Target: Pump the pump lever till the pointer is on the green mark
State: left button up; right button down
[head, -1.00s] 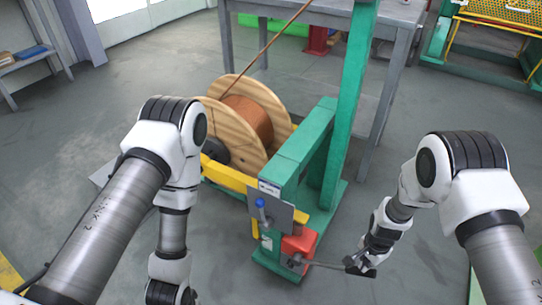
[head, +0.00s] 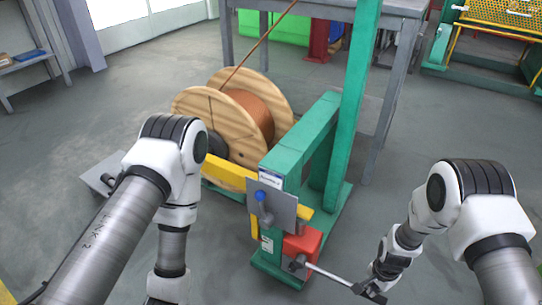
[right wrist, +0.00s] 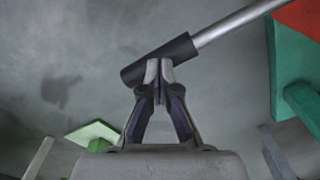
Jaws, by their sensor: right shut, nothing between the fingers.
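The pump is a red block (head: 303,243) low on the green frame, in the lower middle of the head view. Its lever (head: 330,277) is a grey rod that slopes down to the right. The lever ends in a black grip (head: 371,297), and the grip also crosses the right wrist view (right wrist: 181,52). My right gripper (head: 375,288) is at the grip. In the right wrist view its fingertips (right wrist: 160,72) are shut and overlap the grip without clasping it. My left gripper is out of the picture. I cannot make out a pointer or a green mark.
A grey plate with a blue-knobbed handle (head: 262,198) sits above the pump. A wooden spool of copper wire (head: 223,122) stands behind, beside a yellow bar (head: 226,174). A green post (head: 353,110) rises at the frame. The floor right of the pump is open.

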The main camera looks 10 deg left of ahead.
jog(key=shift+s+d+p, duration=0.1)
jog(key=shift+s+p, duration=0.05)
jog(key=shift+p, duration=0.3)
notch_tip(320, 180, up, 14)
jog(key=w+a+p, duration=0.1)
jog(key=a+p, duration=0.2)
jog(key=p, duration=0.8)
jog(key=shift+w, duration=0.1)
notch_tip(320, 180, up, 6)
jog(key=p, duration=0.5)
